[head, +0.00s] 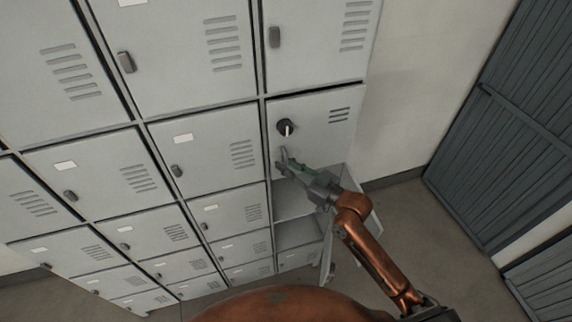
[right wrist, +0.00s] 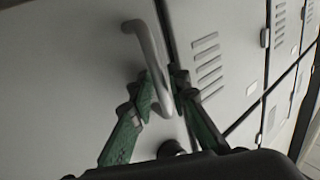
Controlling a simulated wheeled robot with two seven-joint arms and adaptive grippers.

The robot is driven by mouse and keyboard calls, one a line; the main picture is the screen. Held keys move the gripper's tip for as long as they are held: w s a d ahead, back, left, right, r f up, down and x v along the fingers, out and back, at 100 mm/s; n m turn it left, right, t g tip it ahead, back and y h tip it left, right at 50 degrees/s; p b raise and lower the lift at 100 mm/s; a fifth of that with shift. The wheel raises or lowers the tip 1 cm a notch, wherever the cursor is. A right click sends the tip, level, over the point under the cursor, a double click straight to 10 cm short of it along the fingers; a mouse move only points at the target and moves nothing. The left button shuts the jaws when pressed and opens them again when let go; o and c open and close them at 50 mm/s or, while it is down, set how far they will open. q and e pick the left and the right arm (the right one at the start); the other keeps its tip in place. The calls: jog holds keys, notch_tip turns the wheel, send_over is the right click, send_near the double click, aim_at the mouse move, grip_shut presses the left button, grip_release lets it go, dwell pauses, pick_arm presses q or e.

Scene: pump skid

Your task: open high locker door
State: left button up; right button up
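A grey locker door (head: 318,118) with a round dark knob (head: 286,128) and vent slots is closed in the right column in the head view. My right gripper (head: 286,160) is in front of its lower left part. In the right wrist view, a pale curved bar handle (right wrist: 150,50) stands out from a grey door. My right gripper (right wrist: 163,88) is open, its green fingers on either side of the bar's lower part, with a gap visible. Contact cannot be told. A dark round knob (right wrist: 171,148) shows below, partly hidden by the gripper. My left gripper is not in view.
More closed lockers (head: 185,45) with small dark latches fill the left and top. Below my right gripper is an open compartment (head: 292,204). A dark slatted door (head: 505,130) stands at the right. Bare floor (head: 400,225) lies between it and the lockers.

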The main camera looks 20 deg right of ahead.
grip_shut()
dwell(0.5)
